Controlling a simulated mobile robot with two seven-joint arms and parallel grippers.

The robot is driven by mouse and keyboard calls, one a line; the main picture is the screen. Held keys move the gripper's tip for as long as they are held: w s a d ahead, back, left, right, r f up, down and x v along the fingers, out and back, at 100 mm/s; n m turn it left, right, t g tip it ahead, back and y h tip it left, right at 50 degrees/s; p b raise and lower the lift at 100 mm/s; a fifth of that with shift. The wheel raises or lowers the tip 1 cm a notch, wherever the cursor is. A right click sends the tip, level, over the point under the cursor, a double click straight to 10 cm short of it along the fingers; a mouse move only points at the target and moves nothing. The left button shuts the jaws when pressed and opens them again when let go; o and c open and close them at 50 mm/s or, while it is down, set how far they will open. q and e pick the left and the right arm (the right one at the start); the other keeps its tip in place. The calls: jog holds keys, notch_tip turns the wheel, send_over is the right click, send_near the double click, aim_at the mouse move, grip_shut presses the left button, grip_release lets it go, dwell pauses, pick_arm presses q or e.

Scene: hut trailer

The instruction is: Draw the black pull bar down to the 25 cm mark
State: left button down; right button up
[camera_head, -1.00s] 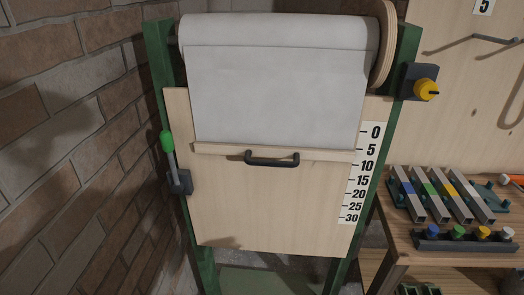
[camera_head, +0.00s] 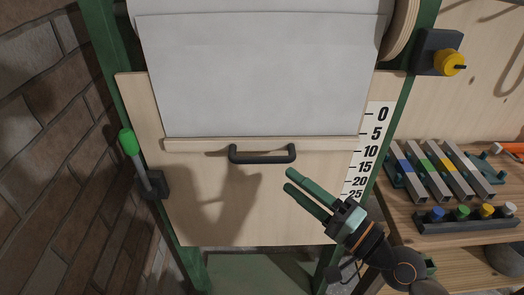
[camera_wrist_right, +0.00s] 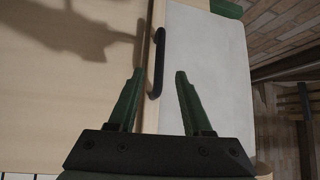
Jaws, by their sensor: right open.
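The black pull bar (camera_head: 262,159) is a U-shaped handle on a pale wooden strip (camera_head: 200,145) along the lower edge of a white sheet (camera_head: 258,80). The strip's right end lies between the 5 and 10 marks of the scale (camera_head: 372,140). My right gripper (camera_head: 288,180) is open and empty, below and right of the bar, pointing up-left. In the right wrist view, the bar (camera_wrist_right: 159,62) lies ahead, between the lines of the two fingers (camera_wrist_right: 159,74), apart from them in the head view. The 30 mark is hidden behind my gripper. My left gripper is out of view.
A green-tipped lever (camera_head: 130,143) stands left of the board (camera_head: 215,215); a yellow knob (camera_head: 449,62) sits upper right. A bench (camera_head: 405,225) at right holds metal bars (camera_head: 450,170) and a rack of coloured knobs (camera_head: 465,219). A brick wall (camera_head: 40,150) closes the left.

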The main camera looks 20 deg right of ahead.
aim_at(263, 157)
jog(key=p+x, duration=0.3)
jog(key=x, duration=0.5)
jog(key=shift+w+a, duration=0.25)
jog(key=shift+w, duration=0.15)
grip_shut()
dwell(1.0)
